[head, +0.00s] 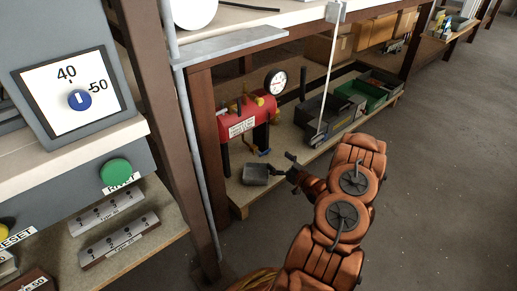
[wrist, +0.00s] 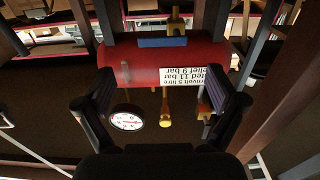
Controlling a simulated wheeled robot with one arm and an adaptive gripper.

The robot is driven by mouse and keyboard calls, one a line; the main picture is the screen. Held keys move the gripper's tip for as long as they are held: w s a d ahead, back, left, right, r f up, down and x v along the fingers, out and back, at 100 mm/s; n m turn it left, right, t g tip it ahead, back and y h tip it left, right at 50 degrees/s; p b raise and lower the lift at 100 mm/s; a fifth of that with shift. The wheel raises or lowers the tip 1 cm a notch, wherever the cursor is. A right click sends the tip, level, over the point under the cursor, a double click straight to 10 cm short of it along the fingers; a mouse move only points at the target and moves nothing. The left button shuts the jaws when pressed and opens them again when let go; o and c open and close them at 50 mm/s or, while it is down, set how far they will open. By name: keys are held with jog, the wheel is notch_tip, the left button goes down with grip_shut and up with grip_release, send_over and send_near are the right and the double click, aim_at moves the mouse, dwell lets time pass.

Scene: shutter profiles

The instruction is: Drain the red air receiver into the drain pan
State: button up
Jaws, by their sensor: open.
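The red air receiver (head: 238,120) stands on the low shelf under the bench, with a white label and a round gauge (head: 277,81). In the wrist view the receiver (wrist: 140,68) appears upside down, its label inverted. A blue lever (wrist: 163,42) and a brass-yellow fitting (wrist: 175,22) show at its underside; the blue part also shows in the head view (head: 264,152). A dark grey pan (head: 255,174) sits at the shelf's front, below the receiver. My gripper (head: 284,168) is open and empty in front of the receiver, apart from the lever.
A grey case (head: 325,118) and green bins (head: 365,95) stand right of the receiver. A brown post (head: 205,150) and grey pipe (head: 195,160) rise on its left. A thin white rod (head: 328,75) hangs before the shelf. The floor at right is clear.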

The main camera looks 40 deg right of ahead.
aim_at(265, 152)
jog(key=w+b, duration=0.1)
jog(key=w, duration=0.2)
jog(key=w+b, duration=0.1)
jog(key=w, duration=0.2)
jog(key=shift+w+a+f, duration=0.15)
jog(key=shift+w+a, duration=0.05)
jog(key=shift+w, duration=0.05)
jog(key=shift+w+d+b, duration=0.1)
jog(key=shift+w+b, duration=0.25)
jog(key=shift+w, duration=0.4)
jog(key=c, duration=1.1)
jog(key=shift+c, duration=0.3)
jog(key=shift+r, duration=0.2)
